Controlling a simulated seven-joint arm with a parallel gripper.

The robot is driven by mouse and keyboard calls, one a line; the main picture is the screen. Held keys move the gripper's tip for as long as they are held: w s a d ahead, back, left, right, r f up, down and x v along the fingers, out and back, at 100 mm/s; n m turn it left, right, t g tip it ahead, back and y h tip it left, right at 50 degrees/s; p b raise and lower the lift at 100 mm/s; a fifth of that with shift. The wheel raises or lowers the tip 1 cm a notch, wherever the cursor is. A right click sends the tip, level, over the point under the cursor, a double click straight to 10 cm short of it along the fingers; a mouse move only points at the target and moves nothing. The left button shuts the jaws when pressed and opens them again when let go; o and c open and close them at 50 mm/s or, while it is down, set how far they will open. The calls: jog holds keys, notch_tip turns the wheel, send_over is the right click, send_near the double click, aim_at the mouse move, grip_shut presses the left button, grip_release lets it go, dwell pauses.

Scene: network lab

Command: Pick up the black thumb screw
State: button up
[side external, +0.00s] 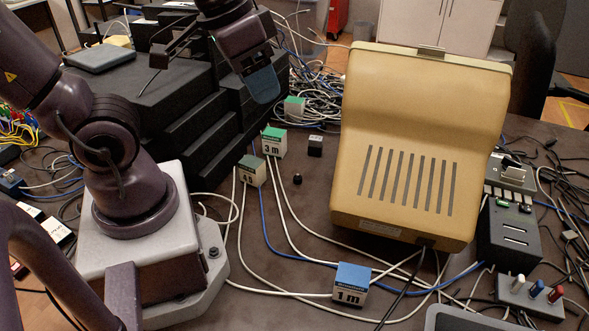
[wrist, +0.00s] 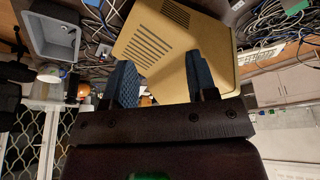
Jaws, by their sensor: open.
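The black thumb screw (side external: 297,179) appears to be the small dark knob standing on the brown table, left of the beige monitor. My gripper (side external: 263,90) is well above the table, up and to the left of the knob in the side view, and does not touch it. In the wrist view my gripper (wrist: 161,82) has its two blue fingers spread apart with nothing held between them. I cannot make out the thumb screw in the wrist view.
The beige monitor (side external: 405,145) stands right of the knob. A small black cube (side external: 315,146) and boxes marked 3 m (side external: 273,142), 4 ft (side external: 252,171) and 1 m (side external: 350,284) are nearby. White and blue cables cross the table. Black stepped equipment (side external: 190,130) stands at left.

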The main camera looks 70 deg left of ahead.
jog(key=w+a+f+n+g, duration=0.2)
jog(key=w+a+f+n, duration=0.1)
jog(key=f, duration=0.3)
jog(key=w+a+f+n+g, duration=0.2)
jog(key=w+f+n, duration=0.1)
jog(key=f, duration=0.2)
jog(key=n+y, duration=0.2)
jog(key=n, duration=0.8)
send_over(298, 175)
jog(key=f, duration=1.4)
jog(key=shift+s+d+f, duration=0.15)
jog(key=shift+d+f, duration=0.05)
jog(key=shift+d, duration=0.05)
jog(key=shift+a+f, duration=0.15)
jog(key=shift+f, duration=1.45)
jog(key=shift+a+f, duration=0.1)
jog(key=shift+f, duration=1.45)
grip_shut()
